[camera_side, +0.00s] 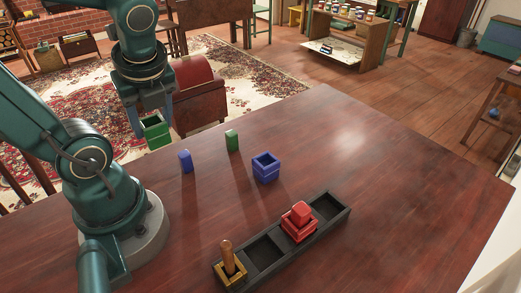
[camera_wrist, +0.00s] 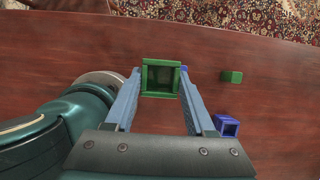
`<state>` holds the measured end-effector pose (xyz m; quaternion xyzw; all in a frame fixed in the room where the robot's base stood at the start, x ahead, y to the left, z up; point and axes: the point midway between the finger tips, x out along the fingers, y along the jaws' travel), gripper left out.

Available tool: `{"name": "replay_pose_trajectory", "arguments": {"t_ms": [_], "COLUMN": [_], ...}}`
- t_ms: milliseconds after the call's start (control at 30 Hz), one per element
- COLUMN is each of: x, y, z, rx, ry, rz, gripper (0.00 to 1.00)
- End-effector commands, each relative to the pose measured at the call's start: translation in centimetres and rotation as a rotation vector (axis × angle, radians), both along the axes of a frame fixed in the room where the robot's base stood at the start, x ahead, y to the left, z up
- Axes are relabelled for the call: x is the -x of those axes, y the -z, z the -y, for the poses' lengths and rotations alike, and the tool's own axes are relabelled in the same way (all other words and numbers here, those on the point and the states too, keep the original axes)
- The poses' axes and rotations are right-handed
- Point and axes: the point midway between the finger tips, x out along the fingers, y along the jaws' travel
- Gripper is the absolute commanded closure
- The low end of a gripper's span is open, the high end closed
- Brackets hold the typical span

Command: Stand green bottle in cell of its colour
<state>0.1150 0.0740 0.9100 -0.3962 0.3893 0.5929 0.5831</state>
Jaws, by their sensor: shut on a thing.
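My gripper (camera_side: 151,118) is shut on a green open box (camera_side: 155,134) and holds it up at the table's far left. In the wrist view the green box (camera_wrist: 146,80) sits between the two fingers, its open top facing the camera, and looks empty. The green bottle (camera_side: 232,140), a small block-like piece, stands on the table to the right of my gripper. It also shows in the wrist view (camera_wrist: 231,77), right of the fingers. A dark rack (camera_side: 311,246) with a row of cells lies at the table's front.
A blue bottle (camera_side: 186,162) and a blue open box (camera_side: 265,168) stand between my gripper and the rack. In the rack, a yellow box (camera_side: 234,274) holds an orange-brown bottle (camera_side: 226,254) and a red box (camera_side: 299,231) holds a red bottle (camera_side: 301,211). Two cells are empty. The table's right side is clear.

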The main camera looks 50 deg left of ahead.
Motion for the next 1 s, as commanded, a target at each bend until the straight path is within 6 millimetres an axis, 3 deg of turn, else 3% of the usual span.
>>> {"name": "replay_pose_trajectory", "arguments": {"t_ms": [167,467,800,1000], "x": [0.3,-1.7,-6.1,-8.5], "y": [-0.2,-2.0,-3.4,-2.8], "z": [0.1,2.3,8.0,12.2], "rx": [0.000,-0.001,0.000,-0.002], "ry": [-0.145,-0.736,-1.408,-1.609], "rz": [-0.003,-0.007,-0.007,-0.008], "gripper": [1.00,1.00,1.00,1.00]}}
